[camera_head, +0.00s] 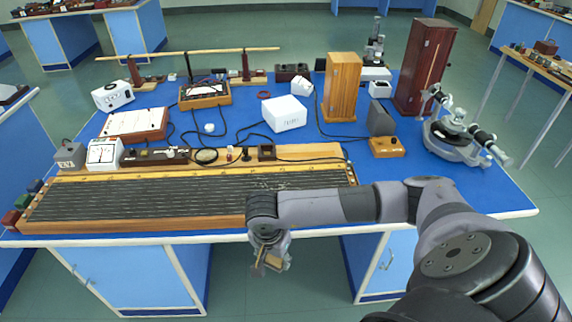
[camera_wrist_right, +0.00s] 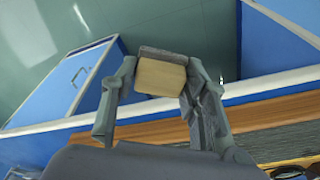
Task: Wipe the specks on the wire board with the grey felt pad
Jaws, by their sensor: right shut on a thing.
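The wire board (camera_head: 130,200) is a long wooden board strung with dark wires, lying along the front edge of the blue bench. Pale specks (camera_head: 295,181) show on its right part. My right gripper (camera_head: 270,259) hangs in front of the bench edge, below board height and apart from the board. It is shut on the felt pad, a light wooden block (camera_wrist_right: 160,77) with a grey layer (camera_wrist_right: 163,55), seen between the fingers in the right wrist view. My right forearm hides part of the board's right end. My left gripper is not in view.
Behind the board stand a dial meter (camera_head: 104,153), a white box (camera_head: 286,114), a wooden case (camera_head: 342,87) and loose black cables. Blue bench top (camera_head: 490,190) is bare at the right front.

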